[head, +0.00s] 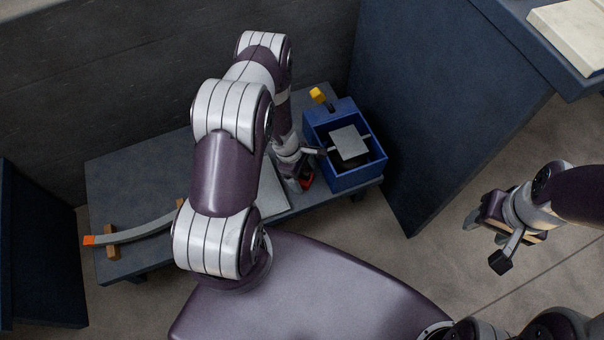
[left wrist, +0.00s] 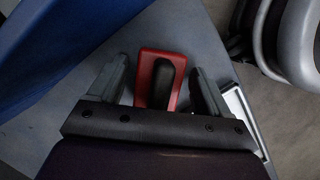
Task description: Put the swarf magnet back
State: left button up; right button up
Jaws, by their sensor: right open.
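The swarf magnet, a red block with a dark rounded handle, shows in the left wrist view (left wrist: 160,82). In the head view only a little red of the magnet (head: 307,180) shows on the low grey bench, left of the blue box (head: 357,181). My left gripper (head: 298,182) is low over it. In the left wrist view my left gripper (left wrist: 160,76) is open, with one finger on each side of the magnet and narrow gaps between. My right gripper (head: 486,222) is open and apart from everything, over the floor at the right.
The blue box holds a grey square plate (head: 348,143) on a rod, and a yellow piece (head: 317,95) stands at its back. A curved bar (head: 140,232) with an orange end rests on wooden blocks at the bench's left. A tall dark cabinet (head: 440,100) stands right of the box.

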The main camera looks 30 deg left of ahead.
pick_arm(q)
jog(key=shift+r, duration=0.15)
jog(key=p+v, duration=0.6)
jog(key=v, duration=0.6)
jog(key=s+d+r+m+y, duration=0.1)
jog(key=s+d+r+m, duration=0.2)
jog(key=r+m, duration=0.45)
jog(key=s+d+r+m+t+y, duration=0.1)
jog(key=s+d+r+m, duration=0.3)
jog(key=r, duration=0.7)
jog(key=s+d+r+m+y, duration=0.1)
jog(key=s+r+m, duration=0.1)
jog(key=r+m, duration=0.65)
notch_tip(320, 180, up, 32)
jog(key=n+p, duration=0.1)
jog(key=p, duration=3)
jog(key=shift+d+f, duration=0.15)
jog(key=shift+f, duration=0.05)
jog(key=shift+w, duration=0.1)
